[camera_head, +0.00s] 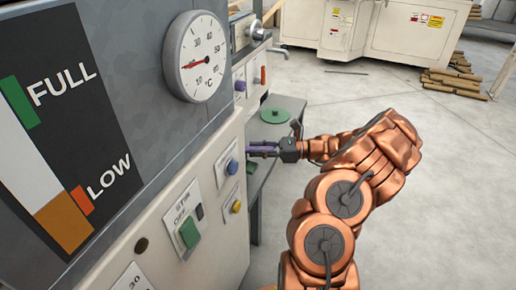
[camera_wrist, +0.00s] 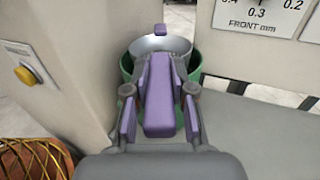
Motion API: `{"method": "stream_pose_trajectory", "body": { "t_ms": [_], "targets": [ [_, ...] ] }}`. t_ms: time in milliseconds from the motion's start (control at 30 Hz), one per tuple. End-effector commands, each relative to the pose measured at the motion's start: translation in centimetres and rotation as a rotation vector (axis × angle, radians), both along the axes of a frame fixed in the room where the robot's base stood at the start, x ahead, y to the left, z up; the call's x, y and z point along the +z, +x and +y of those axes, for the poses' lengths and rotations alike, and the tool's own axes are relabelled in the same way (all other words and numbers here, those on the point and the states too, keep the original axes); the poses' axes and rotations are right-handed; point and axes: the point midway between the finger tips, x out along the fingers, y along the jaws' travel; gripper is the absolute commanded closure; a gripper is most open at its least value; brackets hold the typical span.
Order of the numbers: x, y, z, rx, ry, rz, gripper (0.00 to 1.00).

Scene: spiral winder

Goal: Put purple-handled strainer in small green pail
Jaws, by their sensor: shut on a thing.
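The purple-handled strainer (camera_wrist: 160,105) has a shiny metal bowl and a small purple tab at its far rim. In the wrist view my gripper (camera_wrist: 160,92) is shut on its purple handle, with a finger on each side. The small green pail (camera_wrist: 125,66) shows around and under the strainer bowl. The bowl appears over or within the pail's mouth; I cannot tell whether it touches. The handle and fingers hide much of the pail. In the head view my gripper (camera_head: 276,150) is beside the machine's front panel, with purple at its tips.
A grey table (camera_wrist: 265,128) extends right of the pail. A pale panel with a yellow button (camera_wrist: 27,74) stands close on the left, and a woven basket (camera_wrist: 35,160) sits at lower left. A green disc (camera_head: 274,115) lies on the grey surface beyond my gripper.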

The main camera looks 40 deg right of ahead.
Motion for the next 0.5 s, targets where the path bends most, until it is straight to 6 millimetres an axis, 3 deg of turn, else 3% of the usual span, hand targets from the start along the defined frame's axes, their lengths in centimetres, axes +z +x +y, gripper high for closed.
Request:
{"method": "stream_pose_trajectory", "body": {
  "t_ms": [400, 433, 500],
  "targets": [
    [-0.80, -0.02, -0.02, -0.001, 0.000, -0.001, 1.00],
    [-0.81, -0.01, -0.02, -0.001, -0.001, -0.001, 0.75],
    [-0.81, -0.01, 0.00, -0.001, -0.001, -0.001, 0.68]
  ]
}}
